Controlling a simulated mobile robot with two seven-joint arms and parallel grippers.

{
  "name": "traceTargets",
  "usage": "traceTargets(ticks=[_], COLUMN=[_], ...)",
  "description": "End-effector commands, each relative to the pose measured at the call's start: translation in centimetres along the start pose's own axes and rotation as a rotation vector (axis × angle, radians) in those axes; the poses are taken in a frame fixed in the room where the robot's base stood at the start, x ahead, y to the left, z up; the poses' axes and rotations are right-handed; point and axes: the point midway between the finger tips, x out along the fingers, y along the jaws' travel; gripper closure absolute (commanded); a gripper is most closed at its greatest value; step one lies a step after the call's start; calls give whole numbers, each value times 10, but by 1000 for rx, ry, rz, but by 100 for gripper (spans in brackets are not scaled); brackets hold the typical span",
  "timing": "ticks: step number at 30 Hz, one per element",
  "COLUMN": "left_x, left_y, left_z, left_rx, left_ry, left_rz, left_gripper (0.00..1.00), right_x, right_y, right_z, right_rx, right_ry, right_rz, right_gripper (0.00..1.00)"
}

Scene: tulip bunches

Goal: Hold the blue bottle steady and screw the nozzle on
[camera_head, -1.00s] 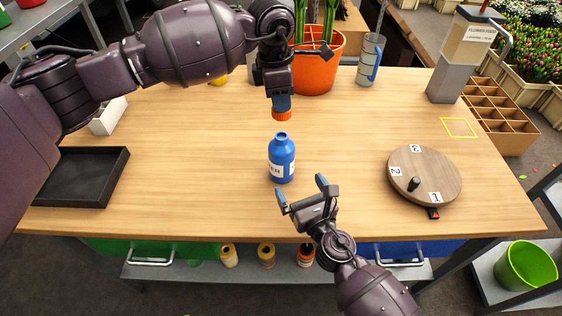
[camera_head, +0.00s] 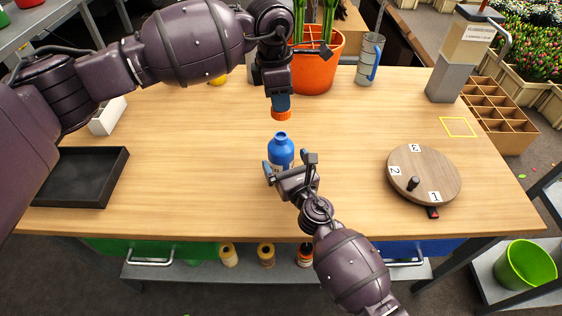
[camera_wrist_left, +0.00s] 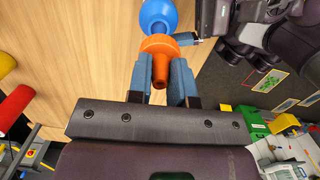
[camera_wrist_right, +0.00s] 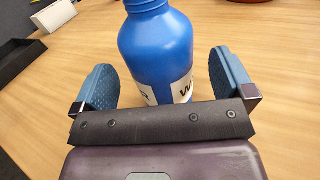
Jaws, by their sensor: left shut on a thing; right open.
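The blue bottle (camera_head: 281,150) stands upright on the table with its neck open; its white label shows in the right wrist view (camera_wrist_right: 160,55). My left gripper (camera_head: 281,106) is shut on the orange nozzle (camera_head: 281,115) and holds it above the bottle, apart from the neck. The nozzle also shows between the fingers in the left wrist view (camera_wrist_left: 160,60). My right gripper (camera_head: 288,166) is open at the near side of the bottle. In the right wrist view its fingers (camera_wrist_right: 166,85) stand on either side of the bottle, with gaps showing.
A round wooden turntable (camera_head: 424,174) with numbered labels lies to the right. A black tray (camera_head: 82,178) is at the left. An orange pot (camera_head: 318,65), a grey cup with blue handle (camera_head: 369,60) and a dispenser (camera_head: 461,60) stand at the back. Table around the bottle is clear.

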Motion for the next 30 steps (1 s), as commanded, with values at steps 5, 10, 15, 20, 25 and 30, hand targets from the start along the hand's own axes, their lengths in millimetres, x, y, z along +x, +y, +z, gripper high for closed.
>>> traceTargets(ticks=[5, 10, 15, 20, 25, 30], left_x=[0, 0, 0, 0, 0, 0], left_y=[0, 0, 0, 0, 0, 0], left_z=[0, 0, 0, 0, 0, 0], left_rx=[0, 0, 0, 0, 0, 0], left_ry=[0, 0, 0, 0, 0, 0], left_rz=[0, 0, 0, 0, 0, 0], left_gripper=[100, 100, 100, 100, 100, 100], right_x=[20, 31, 35, 35, 35, 35], right_y=[1, 1, 1, 1, 1, 1], right_z=[0, 0, 0, 0, 0, 0], right_rx=[3, 3, 1, 0, 1, 1], right_ry=[0, 1, 1, 1, 1, 1], right_rz=[-1, -1, 1, 1, 1, 1], right_gripper=[0, 0, 0, 0, 6, 32])
